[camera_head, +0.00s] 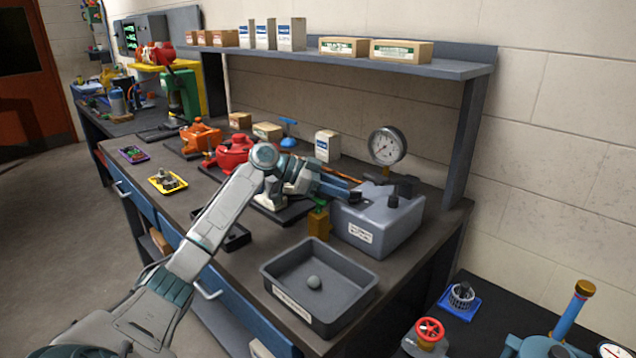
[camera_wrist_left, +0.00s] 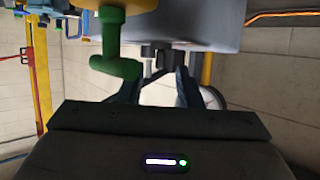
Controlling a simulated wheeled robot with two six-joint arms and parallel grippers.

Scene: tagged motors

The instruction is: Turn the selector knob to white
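The grey box (camera_head: 378,222) with a white label stands at the right end of the bench. A dark knob (camera_head: 393,200) sits on its top, and another small dark part (camera_head: 355,197) shows at its left upper edge, by my fingertips. I cannot read any colour marks around them. My left gripper (camera_head: 348,189) reaches in from the left, just at that edge. In the left wrist view its two fingers (camera_wrist_left: 163,75) are apart, with a dark part (camera_wrist_left: 152,52) under the grey box just beyond the tips. Contact cannot be told. My right gripper is not in view.
A pressure gauge (camera_head: 387,146) stands behind the box. A brass fitting with a green valve (camera_head: 318,220) is close below my gripper; the green part (camera_wrist_left: 115,50) is near the fingers. A grey tray (camera_head: 285,278) holds a ball. A shelf (camera_head: 440,67) overhangs the bench back.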

